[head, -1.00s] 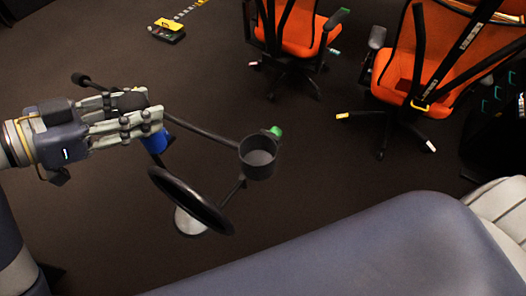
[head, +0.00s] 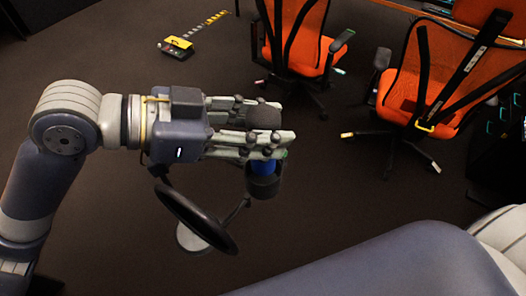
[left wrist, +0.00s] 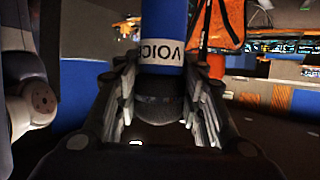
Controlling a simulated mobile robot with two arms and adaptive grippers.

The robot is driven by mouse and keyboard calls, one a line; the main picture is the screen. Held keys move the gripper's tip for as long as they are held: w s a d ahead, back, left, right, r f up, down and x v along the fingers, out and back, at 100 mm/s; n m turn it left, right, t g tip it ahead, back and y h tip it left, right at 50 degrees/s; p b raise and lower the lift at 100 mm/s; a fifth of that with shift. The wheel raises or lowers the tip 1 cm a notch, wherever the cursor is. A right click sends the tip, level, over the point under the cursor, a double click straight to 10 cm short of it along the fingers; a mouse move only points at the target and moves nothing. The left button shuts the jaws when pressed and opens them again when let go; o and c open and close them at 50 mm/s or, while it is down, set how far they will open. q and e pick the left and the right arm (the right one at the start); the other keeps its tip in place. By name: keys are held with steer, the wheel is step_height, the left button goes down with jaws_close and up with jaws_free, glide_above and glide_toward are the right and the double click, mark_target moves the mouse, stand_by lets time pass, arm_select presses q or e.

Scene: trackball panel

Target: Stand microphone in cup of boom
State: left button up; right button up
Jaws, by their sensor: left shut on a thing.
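The microphone has a dark round head (head: 264,116) and a blue body (head: 265,166). My left gripper (head: 284,131) is shut on it and holds it upright. The dark cup of the boom (head: 264,187) is directly below, and the lower blue body overlaps its mouth in the head view. I cannot tell how deep it sits or whether it touches. The left wrist view shows the blue body with a white VOICE label (left wrist: 163,47) and a dark part between the fingers (left wrist: 160,120). Much of the boom arm is hidden behind my gripper. My right gripper is not in view.
The boom's black ring (head: 196,216) and pale round foot (head: 190,240) are below my left wrist. Orange chairs (head: 297,40) (head: 425,80) stand at the back right. A yellow and black device (head: 176,47) lies on the dark floor, with bare floor around it.

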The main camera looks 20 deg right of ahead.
arm_select(q)
step_height(320, 180, down, 5)
steer(key=shift+r+p, duration=0.1)
steer(key=shift+p, duration=0.2)
steer(key=shift+f, duration=0.25)
steer(key=shift+f, duration=0.15)
steer(key=o, duration=1.2)
